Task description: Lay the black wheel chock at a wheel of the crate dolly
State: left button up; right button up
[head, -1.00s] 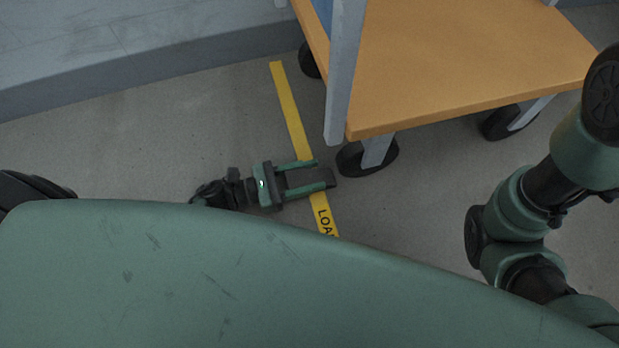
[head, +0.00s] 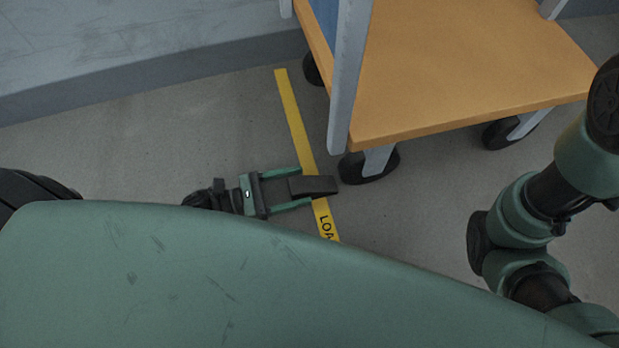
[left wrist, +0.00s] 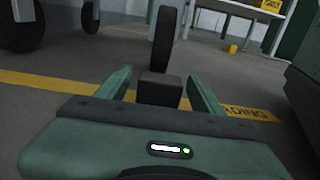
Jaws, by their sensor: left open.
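The black wheel chock (head: 316,186) lies on the floor across the yellow line, its thin end close to the near front wheel (head: 369,166) of the crate dolly (head: 455,75). Whether it touches the wheel I cannot tell. My left gripper (head: 306,187) is open, low over the floor, its green fingers around the back end of the chock with gaps beside it. In the left wrist view the chock (left wrist: 160,89) sits between the spread fingertips, in line with the wheel (left wrist: 163,40). My right gripper is not in view; only my right arm shows.
A yellow floor line (head: 293,115) with lettering runs under the chock. Another dolly wheel (head: 503,133) stands farther right. The dolly's grey post (head: 347,80) rises above the near wheel.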

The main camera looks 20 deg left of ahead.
pick_arm(q)
jog(key=p+v, duration=0.2)
jog(key=v, duration=0.4)
jog(key=shift+s+a+r, duration=0.1)
jog(key=shift+s+a, duration=0.45)
jog(key=shift+a, duration=0.15)
